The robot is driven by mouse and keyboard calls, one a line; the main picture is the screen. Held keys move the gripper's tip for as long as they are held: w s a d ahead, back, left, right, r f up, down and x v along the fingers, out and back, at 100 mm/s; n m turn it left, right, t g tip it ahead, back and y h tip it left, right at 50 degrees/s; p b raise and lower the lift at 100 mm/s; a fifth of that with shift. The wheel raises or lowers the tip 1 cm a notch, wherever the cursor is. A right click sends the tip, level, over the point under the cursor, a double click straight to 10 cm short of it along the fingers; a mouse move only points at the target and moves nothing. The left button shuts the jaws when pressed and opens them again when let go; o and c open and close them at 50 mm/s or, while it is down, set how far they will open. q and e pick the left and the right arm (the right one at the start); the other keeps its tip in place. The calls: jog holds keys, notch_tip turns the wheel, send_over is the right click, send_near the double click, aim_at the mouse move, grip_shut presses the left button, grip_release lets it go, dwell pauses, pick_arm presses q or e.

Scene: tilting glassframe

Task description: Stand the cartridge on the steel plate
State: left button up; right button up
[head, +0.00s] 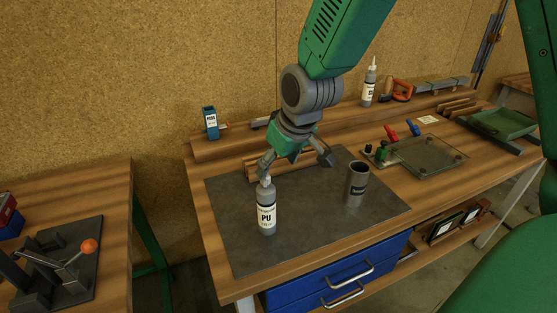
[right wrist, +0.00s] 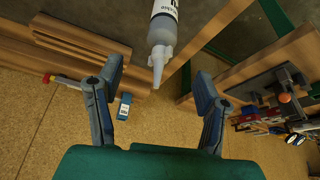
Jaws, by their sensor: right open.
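The cartridge (head: 266,212) is a grey bottle with a white PU label and a pale nozzle. It stands upright on the dark steel plate (head: 310,225), near the plate's left part. My right gripper (head: 296,166) is open and empty, above the plate by the cartridge's top. One finger overlaps the nozzle area in the head view. In the right wrist view the cartridge (right wrist: 162,35) points its nozzle toward my open right gripper (right wrist: 158,82). The nozzle lies between the fingers' lines, apart from both. My left gripper is not in view.
A dark cylindrical cup (head: 357,184) stands on the plate's right. Wooden strips (head: 310,172) lie behind the gripper. A glass pane (head: 430,158) with coloured clamps is at right. The plate's front is clear.

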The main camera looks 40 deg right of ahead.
jog(key=s+a+f+g, duration=0.1)
jog(key=s+f, duration=0.5)
jog(key=f, duration=0.3)
jog(key=s+a+f+g, duration=0.1)
jog(key=s+a+f, duration=0.1)
jog(key=s+f, duration=0.5)
jog(key=s+a+f+g, duration=0.1)
jog(key=s+f+g, duration=0.1)
jog(key=s+f, duration=1)
pick_arm(q)
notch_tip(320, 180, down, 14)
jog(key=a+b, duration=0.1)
jog(key=b, duration=1.2)
pick_arm(e)
notch_tip(320, 180, down, 13)
jog(key=shift+a, duration=0.2)
